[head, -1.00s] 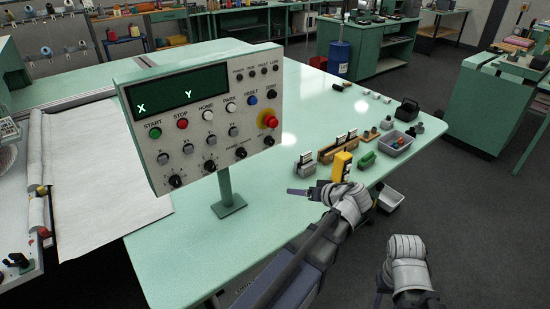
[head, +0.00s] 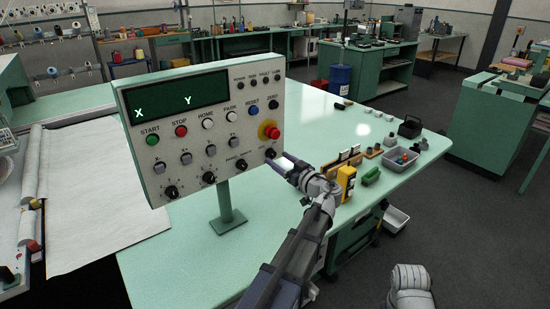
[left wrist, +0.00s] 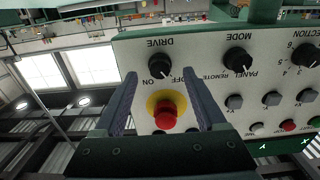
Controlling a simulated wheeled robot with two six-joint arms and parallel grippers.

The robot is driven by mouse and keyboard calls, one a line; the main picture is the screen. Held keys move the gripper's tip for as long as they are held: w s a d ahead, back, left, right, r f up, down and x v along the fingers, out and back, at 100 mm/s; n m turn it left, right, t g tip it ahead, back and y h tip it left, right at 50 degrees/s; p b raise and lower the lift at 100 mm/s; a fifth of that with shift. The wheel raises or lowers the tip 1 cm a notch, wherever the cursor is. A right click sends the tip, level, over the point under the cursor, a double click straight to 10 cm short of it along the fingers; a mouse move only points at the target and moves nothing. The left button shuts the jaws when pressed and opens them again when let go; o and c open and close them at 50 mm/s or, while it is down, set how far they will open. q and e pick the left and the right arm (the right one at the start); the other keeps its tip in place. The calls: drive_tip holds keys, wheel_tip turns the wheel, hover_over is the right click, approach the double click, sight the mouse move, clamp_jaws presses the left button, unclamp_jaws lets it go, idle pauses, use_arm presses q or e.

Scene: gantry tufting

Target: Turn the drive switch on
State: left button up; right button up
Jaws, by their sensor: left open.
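The control panel (head: 205,125) stands on a post on the green table. The drive switch (head: 270,153) is a black knob at the panel's lower right, below the red mushroom button. In the left wrist view, upside down, the drive switch (left wrist: 159,66) shows its DRIVE, ON and OFF labels; I cannot tell which way its pointer is set. My left gripper (head: 282,163) is close to the knob, at its right. In the wrist view the open jaws (left wrist: 160,85) are apart, with the knob just beyond and between their tips. Of my right arm, only a pale part shows.
The red mushroom button (left wrist: 165,116) on its yellow ring is close to the drive switch. The mode knob (left wrist: 237,58) is beside it. A yellow device (head: 346,181), small racks and a grey bin (head: 399,160) stand on the table at right. The table behind the panel is mostly clear.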

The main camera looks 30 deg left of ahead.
sight(273, 156)
use_arm(q)
drive_tip(key=shift+x, duration=1.5)
clamp_jaws()
